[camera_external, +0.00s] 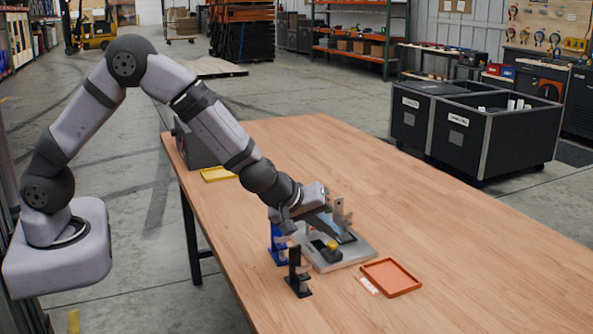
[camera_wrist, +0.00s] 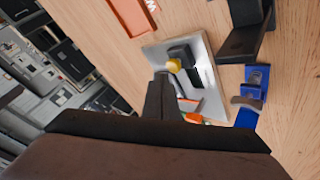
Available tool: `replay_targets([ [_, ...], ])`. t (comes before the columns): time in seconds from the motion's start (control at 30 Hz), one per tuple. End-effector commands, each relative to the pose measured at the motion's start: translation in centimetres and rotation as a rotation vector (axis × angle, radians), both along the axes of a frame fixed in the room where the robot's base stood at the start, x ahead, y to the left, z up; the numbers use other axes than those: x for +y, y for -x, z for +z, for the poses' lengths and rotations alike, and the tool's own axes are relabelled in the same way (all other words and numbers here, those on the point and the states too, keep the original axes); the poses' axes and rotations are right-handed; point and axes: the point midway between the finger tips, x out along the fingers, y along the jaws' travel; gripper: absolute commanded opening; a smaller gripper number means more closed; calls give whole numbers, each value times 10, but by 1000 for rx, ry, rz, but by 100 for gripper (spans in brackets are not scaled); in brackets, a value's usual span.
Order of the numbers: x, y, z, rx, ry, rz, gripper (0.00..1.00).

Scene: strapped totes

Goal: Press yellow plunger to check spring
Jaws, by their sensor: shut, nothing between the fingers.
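The yellow plunger (camera_external: 332,245) stands upright with a dark part beside it on a grey metal plate (camera_external: 362,252) on the wooden table. In the wrist view the plunger (camera_wrist: 174,65) shows just beyond my fingertips, beside a black block (camera_wrist: 186,54) on the plate (camera_wrist: 207,78). My gripper (camera_wrist: 162,77) is shut and empty, and its tips point down toward the plunger. In the external view my gripper (camera_external: 322,226) is over the plate. I cannot tell whether the tips touch the plunger. Part of the plate is hidden by my gripper.
A blue stand (camera_external: 278,247) and a black stand (camera_external: 297,276) are at the plate's left and front. An orange tray (camera_external: 391,277) lies to its right with a small label beside it. A yellow tray (camera_external: 217,173) lies at the far left. The right side of the table is clear.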

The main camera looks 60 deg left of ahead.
Motion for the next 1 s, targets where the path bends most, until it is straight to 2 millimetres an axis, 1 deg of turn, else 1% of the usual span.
replay_targets([
  [0.23,0,0,-1,0,0,0,0],
  [0.53,0,0,-9,0,-1,-1,0],
  [1.0,0,0,-9,0,0,0,0],
])
